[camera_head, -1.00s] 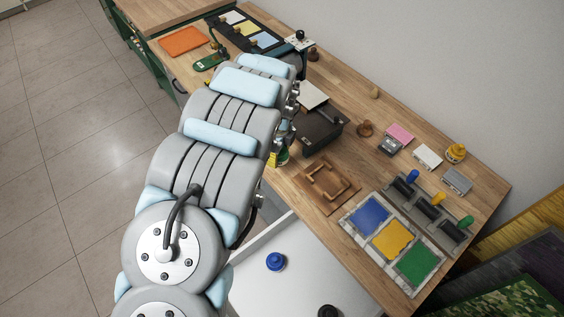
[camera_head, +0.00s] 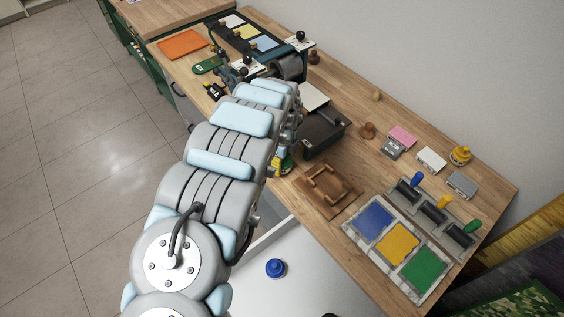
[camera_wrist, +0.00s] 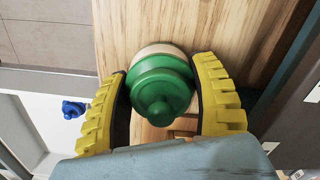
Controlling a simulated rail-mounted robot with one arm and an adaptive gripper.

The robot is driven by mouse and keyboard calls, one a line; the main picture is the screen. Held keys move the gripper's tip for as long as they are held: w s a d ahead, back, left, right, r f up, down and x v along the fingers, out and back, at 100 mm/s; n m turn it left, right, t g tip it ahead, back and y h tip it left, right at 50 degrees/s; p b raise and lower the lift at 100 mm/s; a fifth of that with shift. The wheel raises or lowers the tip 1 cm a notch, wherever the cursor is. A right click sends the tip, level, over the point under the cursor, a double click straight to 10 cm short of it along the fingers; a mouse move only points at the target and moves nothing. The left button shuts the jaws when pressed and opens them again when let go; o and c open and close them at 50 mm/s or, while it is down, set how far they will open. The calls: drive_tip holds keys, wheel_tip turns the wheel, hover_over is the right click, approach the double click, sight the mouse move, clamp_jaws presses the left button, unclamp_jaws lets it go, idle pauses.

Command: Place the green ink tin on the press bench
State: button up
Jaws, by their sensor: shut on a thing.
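The green ink tin (camera_wrist: 160,85) sits between the yellow-ridged fingers of my gripper (camera_wrist: 165,100) in the wrist view, and the gripper is shut on it. It is round with a stepped lid and a knob facing the camera. The wood top of the press bench (camera_wrist: 120,30) shows behind the tin; I cannot tell whether they touch. In the head view the bench (camera_head: 345,110) runs diagonally, and my arm covers most of the gripper. Only a bit of yellow finger (camera_head: 282,165) shows at the bench's front edge.
A brown wooden frame (camera_head: 328,187) and a dark box (camera_head: 325,130) stand close to my gripper. Ink slabs (camera_head: 397,240) and rollers (camera_head: 432,210) lie on the right. An open white drawer (camera_head: 300,260) holds a blue tin (camera_head: 275,268). Bare wood (camera_head: 365,150) lies further back.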

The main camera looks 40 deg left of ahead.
drive_tip(key=shift+f, duration=0.25)
drive_tip(key=o, duration=1.3)
drive_tip(key=shift+c, duration=0.2)
drive_tip(key=shift+r, duration=0.1)
wheel_tip(320, 180, up, 10)
drive_tip(key=p, duration=0.4)
drive_tip(key=shift+a+r, duration=0.1)
drive_tip(key=shift+r, duration=0.1)
drive_tip(key=shift+w+r+p, duration=0.1)
drive_tip(key=shift+r+p, duration=0.35)
drive_tip(key=shift+r, duration=0.4)
